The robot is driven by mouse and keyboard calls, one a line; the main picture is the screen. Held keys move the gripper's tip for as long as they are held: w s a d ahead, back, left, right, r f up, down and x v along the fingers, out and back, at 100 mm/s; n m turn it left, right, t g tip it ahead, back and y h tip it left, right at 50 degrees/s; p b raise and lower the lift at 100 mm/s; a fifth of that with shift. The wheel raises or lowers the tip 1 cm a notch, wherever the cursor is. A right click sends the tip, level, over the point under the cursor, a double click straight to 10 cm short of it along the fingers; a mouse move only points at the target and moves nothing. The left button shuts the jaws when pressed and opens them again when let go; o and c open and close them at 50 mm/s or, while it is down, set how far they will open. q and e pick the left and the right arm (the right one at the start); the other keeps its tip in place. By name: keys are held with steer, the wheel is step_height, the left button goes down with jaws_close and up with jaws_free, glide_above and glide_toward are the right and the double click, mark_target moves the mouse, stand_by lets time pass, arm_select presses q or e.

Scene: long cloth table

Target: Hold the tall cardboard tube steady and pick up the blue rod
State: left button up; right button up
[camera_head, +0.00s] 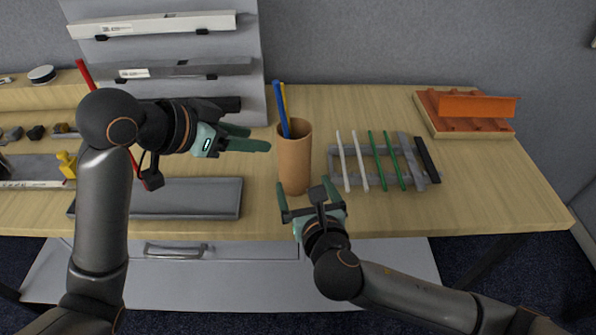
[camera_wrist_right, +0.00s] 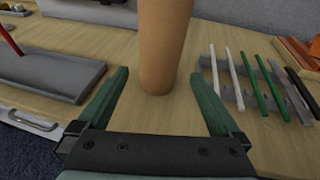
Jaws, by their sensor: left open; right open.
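The tall cardboard tube (camera_head: 294,160) stands upright on the table; it also shows in the right wrist view (camera_wrist_right: 163,45). The blue rod (camera_head: 281,108) leans inside it with its upper part sticking out of the top, beside a yellow rod (camera_head: 286,102). The rods' lower ends are hidden in the tube. My left gripper (camera_head: 268,140) is open and empty, just left of the tube near its upper part. My right gripper (camera_head: 305,190) is open at the tube's base on the near side; in the wrist view its fingers (camera_wrist_right: 160,92) point forward on either side of the tube, with gaps.
A grey rack (camera_head: 378,151) with white, green and black rods lies right of the tube. An orange piece on a wooden tray (camera_head: 438,118) is at the back right. A grey tray (camera_head: 190,198) and a leaning red rod (camera_head: 85,75) are left.

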mark_target(295, 166)
steer(key=x, duration=0.9)
steer(key=shift+w+a+f, duration=0.15)
steer(key=shift+w, duration=0.2)
steer(key=c, duration=1.1)
